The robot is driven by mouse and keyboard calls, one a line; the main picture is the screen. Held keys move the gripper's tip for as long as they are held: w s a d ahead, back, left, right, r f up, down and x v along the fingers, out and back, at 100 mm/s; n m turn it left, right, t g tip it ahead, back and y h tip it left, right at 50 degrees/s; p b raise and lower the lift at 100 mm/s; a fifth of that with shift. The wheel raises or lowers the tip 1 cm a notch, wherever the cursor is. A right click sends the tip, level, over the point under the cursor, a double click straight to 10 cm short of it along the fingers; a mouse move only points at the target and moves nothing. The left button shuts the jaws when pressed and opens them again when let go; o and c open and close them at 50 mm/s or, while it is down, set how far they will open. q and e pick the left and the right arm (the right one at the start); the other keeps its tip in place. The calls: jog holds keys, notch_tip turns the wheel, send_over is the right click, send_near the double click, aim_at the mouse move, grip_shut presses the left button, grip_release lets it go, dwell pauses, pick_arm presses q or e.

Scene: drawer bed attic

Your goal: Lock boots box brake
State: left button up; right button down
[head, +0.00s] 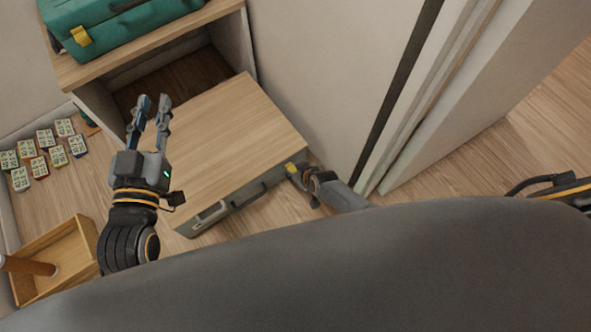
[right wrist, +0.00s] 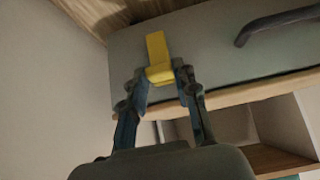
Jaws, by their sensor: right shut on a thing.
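The boots box (head: 225,140) has a light wood top and a grey front with a dark handle (head: 249,195). It sits on the floor, pulled partly out from under a wooden shelf. Its yellow brake (head: 291,168) is at the right end of the front. My right gripper (head: 298,172) is at that brake. In the right wrist view, the brake tab (right wrist: 157,52) sits between the fingertips of my right gripper (right wrist: 160,74), which is shut on it. My left gripper (head: 153,100) is open and empty, above the left side of the box.
A teal case (head: 120,25) with a yellow latch lies on the shelf (head: 150,48). Several small patterned cards or tiles (head: 42,150) lie on the floor at left. A wooden tray (head: 60,248) is at lower left. A wall and door frame (head: 400,110) stand close on the right.

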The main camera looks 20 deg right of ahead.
dwell(0.4)
jog(key=c, duration=1)
grip_release()
jog(key=shift+s+r, duration=0.4)
jog(key=v, duration=1.1)
jog(key=shift+w, duration=0.15)
